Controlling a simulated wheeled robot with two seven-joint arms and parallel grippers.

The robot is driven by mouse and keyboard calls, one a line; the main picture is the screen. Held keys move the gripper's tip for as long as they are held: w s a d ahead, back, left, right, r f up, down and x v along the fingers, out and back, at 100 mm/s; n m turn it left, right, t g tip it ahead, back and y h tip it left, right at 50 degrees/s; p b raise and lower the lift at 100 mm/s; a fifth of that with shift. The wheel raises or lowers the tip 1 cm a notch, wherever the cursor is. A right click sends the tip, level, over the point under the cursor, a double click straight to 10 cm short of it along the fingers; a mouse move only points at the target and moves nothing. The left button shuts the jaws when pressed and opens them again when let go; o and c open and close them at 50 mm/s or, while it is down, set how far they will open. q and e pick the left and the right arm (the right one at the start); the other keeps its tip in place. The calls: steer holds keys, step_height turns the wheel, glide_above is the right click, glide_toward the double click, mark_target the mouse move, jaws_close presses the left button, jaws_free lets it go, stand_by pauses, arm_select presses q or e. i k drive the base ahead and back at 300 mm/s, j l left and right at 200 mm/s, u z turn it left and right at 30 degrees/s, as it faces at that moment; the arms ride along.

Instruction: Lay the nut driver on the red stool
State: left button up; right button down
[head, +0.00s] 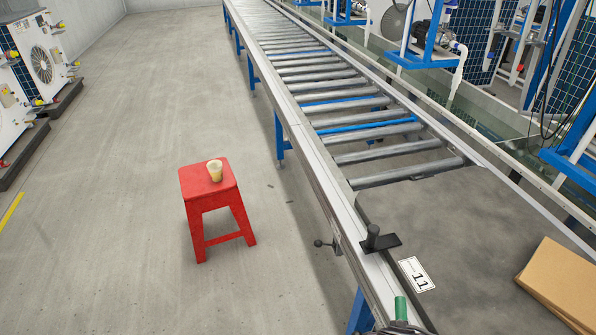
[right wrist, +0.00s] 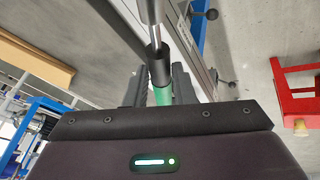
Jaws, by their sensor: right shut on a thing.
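The nut driver's green handle (right wrist: 162,95) is between the fingers of my right gripper (right wrist: 158,88) in the right wrist view, with a dark collar and a metal shaft running on from it. The gripper is shut on it. In the head view the green handle (head: 401,306) stands up at the bottom edge, by the conveyor rail, and most of the gripper is out of frame. The red stool (head: 208,183) stands on the floor left of the conveyor, well apart from the gripper; part of it (right wrist: 290,98) shows in the right wrist view. My left gripper is not in view.
A pale yellow cup (head: 215,171) stands on the stool's seat, towards its right side; the left and front of the seat are bare. The roller conveyor (head: 318,85) runs along the right. A black knob-like fixture (head: 375,239) rises from its rail. A cardboard box (head: 560,280) lies at right.

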mark_target(195, 178)
steer(key=i+j+u, duration=0.25)
steer(key=i+j, duration=0.15)
steer(key=i+j+u, duration=0.3)
steer(key=i+j, duration=0.2)
steer(key=i+j+u, duration=0.25)
steer(key=i, duration=0.25)
steer(key=i+j+u, duration=0.25)
steer(key=i, duration=0.25)
